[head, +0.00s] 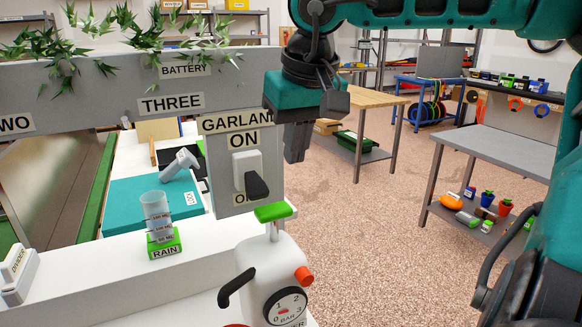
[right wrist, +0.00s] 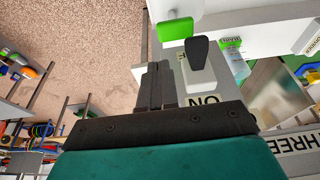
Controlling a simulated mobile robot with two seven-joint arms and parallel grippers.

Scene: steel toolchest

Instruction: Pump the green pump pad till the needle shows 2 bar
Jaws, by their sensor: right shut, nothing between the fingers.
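The green pump pad (head: 273,212) tops a short stem on the white pump (head: 270,262) at bottom centre of the head view. The pump's round gauge (head: 287,306) is marked 0 to 3 bar; its needle is too small to read surely. My right gripper (head: 294,158) is shut and empty, pointing down, above the pad and slightly right of it, apart from it. In the right wrist view, the pad (right wrist: 174,29) shows beyond the closed fingertips (right wrist: 155,68). My left gripper is in neither view.
A grey panel with a black GARLAND switch lever (head: 256,186) stands just behind the pad, left of my gripper. A rain gauge (head: 160,222) with a green base stands left of the pump. Open floor lies to the right, before a grey table (head: 495,150).

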